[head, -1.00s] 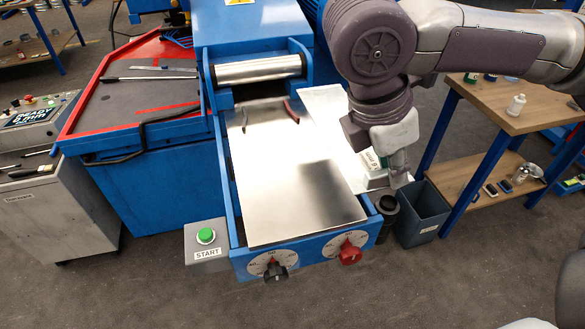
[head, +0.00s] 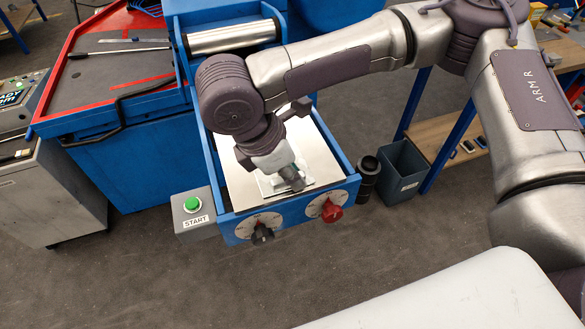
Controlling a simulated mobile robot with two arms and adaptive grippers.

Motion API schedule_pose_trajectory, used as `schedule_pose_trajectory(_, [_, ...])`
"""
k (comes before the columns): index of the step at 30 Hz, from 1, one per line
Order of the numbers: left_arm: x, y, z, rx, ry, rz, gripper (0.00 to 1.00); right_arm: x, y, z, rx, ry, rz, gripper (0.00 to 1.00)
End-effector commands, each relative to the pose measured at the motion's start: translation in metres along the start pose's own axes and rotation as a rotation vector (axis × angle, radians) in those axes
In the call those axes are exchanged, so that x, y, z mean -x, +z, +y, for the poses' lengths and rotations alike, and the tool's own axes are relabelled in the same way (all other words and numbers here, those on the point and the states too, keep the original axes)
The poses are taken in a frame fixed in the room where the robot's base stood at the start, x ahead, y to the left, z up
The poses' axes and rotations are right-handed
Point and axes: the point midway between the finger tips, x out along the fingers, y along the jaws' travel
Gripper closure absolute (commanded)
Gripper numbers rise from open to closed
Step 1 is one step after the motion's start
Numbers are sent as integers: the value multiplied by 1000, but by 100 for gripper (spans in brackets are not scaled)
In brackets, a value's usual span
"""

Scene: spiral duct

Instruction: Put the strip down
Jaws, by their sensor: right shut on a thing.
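My right gripper (head: 290,182) is over the front half of the blue machine's bed, pointing down, and is shut on a pale, shiny metal strip (head: 318,160). Only part of the strip shows around the fingers; my wrist and forearm hide the rest. A bright flat metal sheet (head: 240,192) lies in the bed beneath it. I cannot tell whether the strip touches the sheet. My left gripper is not in view.
A silver roller (head: 230,36) spans the back of the bed. A green START button (head: 193,204) is at the left, and a black knob (head: 262,234) and red knob (head: 331,211) are in front. A grey bin (head: 402,170) stands at the right.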

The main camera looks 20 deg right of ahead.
Motion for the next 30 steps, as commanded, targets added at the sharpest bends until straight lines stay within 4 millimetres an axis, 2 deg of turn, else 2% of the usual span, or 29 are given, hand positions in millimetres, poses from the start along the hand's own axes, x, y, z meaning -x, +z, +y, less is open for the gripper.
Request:
schedule_pose_trajectory(7, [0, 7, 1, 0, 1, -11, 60, 0, 0, 0, 0, 1, 0, 100])
schedule_pose_trajectory(8, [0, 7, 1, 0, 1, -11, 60, -1, 0, 0, 1, 0, 0, 81])
schedule_pose_trajectory(12, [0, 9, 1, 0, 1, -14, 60, -1, 0, 0, 1, 0, 0, 58])
schedule_pose_trajectory(23, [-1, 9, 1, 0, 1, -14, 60, 2, 0, 0, 0, 1, 0, 58])
schedule_pose_trajectory(26, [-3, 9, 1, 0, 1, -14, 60, 13, -1, 1, 0, 3, 1, 58])
schedule_pose_trajectory(30, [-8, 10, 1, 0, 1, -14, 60, 40, -1, 1, 0, 5, 2, 58])
